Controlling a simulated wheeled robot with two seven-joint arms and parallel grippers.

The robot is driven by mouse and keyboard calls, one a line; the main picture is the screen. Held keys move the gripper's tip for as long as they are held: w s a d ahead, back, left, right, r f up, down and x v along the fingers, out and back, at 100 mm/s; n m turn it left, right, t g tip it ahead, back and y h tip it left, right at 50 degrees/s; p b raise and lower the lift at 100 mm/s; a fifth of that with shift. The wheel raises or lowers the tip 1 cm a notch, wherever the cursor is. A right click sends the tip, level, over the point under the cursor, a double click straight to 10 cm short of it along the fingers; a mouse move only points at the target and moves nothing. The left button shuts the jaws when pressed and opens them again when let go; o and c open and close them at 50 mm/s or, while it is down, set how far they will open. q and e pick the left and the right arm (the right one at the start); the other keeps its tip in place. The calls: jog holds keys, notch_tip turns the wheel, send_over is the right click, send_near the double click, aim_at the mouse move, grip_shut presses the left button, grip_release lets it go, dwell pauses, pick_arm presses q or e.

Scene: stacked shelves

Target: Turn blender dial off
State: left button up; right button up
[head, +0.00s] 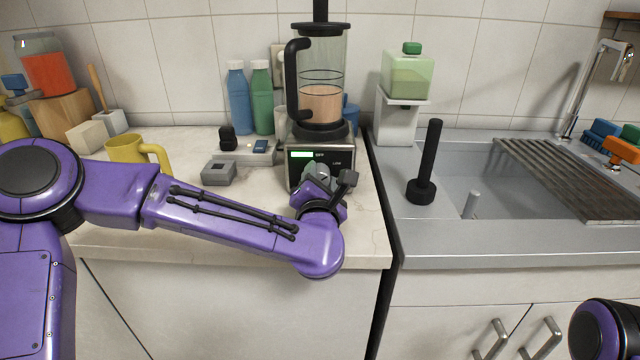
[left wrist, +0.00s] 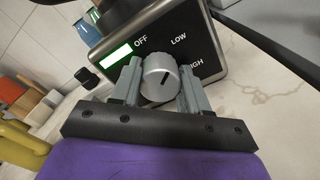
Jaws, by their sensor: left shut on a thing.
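The blender (head: 333,62) stands at the back of the counter, with a clear jug of pinkish contents and a black handle. Its base has a dark front panel (left wrist: 122,37) marked OFF, LOW and HIGH, with a lit green strip. The grey dial (left wrist: 160,72) has a dark pointer line; which label it points to is hard to tell. My left gripper (head: 322,178) is at the blender's front and hides much of the panel in the head view. In the left wrist view its fingers (left wrist: 159,78) are shut on the dial, one on each side.
A yellow mug (head: 128,149) and a small grey box (head: 218,172) stand left of the blender. Blue and green bottles (head: 239,100) are behind. The sink (head: 470,185), with a black upright handle (head: 431,155) at its edge, lies to the right.

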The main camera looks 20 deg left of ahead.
pick_arm(q)
jog(key=n+b, duration=0.7)
jog(key=b, duration=0.2)
jog(key=shift+a+f+n, duration=0.1)
jog(key=shift+f+n, duration=0.1)
jog(key=shift+n, duration=0.2)
jog(key=n+b, duration=0.2)
jog(key=shift+r+b, duration=0.15)
jog(key=shift+b, duration=0.2)
jog(key=shift+r+n+b, duration=0.1)
jog(key=shift+n+b, duration=0.2)
jog(key=shift+n, duration=0.2)
jog(key=shift+r, duration=0.1)
jog(key=o, duration=1)
jog(key=shift+o, duration=0.2)
jog(key=shift+s, duration=0.1)
